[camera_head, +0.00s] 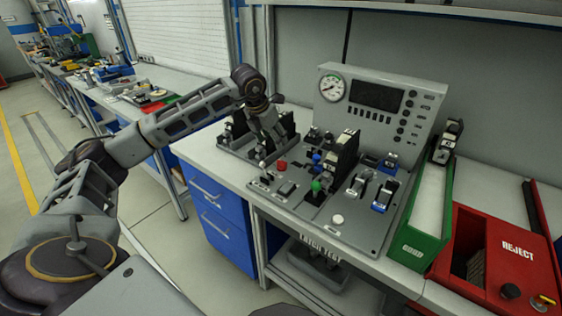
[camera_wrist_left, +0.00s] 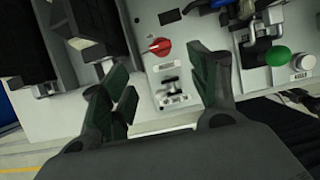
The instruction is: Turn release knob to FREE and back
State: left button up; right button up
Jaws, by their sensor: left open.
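A red knob (camera_head: 281,165) sits on the grey control panel (camera_head: 262,184), near its left side. In the left wrist view the red knob (camera_wrist_left: 160,46) has a pale mark at its left, and the lettering around it is too small to read. My left gripper (camera_head: 270,143) is over the left part of the panel, behind the knob in the head view. In the left wrist view my left gripper (camera_wrist_left: 168,84) is open and empty, its fingers apart. The knob shows beyond the fingertips, between them and untouched. My right gripper is in neither view.
A green-topped lever (camera_head: 316,186) and a white button (camera_head: 337,219) are on the panel. An upright console with a gauge (camera_head: 333,88) stands behind. A green GOOD tray (camera_head: 419,245) and a red REJECT bin (camera_head: 512,256) are at the right.

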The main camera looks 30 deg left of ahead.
aim_at(281, 161)
pick_arm(q)
jog(key=x, duration=1.3)
jog(key=shift+f, duration=0.15)
jog(key=c, duration=1)
jog(key=shift+m, duration=0.6)
jog(key=shift+w+a+m+g+h, duration=0.15)
jog(key=shift+m+h, duration=0.4)
jog(key=shift+m, duration=0.7)
jog(key=shift+s+m+g+h, duration=0.1)
jog(key=shift+m+g+h, duration=0.3)
jog(key=shift+m, duration=0.85)
jog(key=shift+w+m+g+h, duration=0.1)
jog(key=shift+m+g+h, duration=0.35)
jog(key=shift+m, duration=0.95)
jog(key=shift+w+m+g+h, duration=0.1)
jog(key=shift+m+g+h, duration=0.25)
jog(key=shift+m, duration=1.05)
jog(key=shift+s, duration=0.1)
jog(key=o, duration=1)
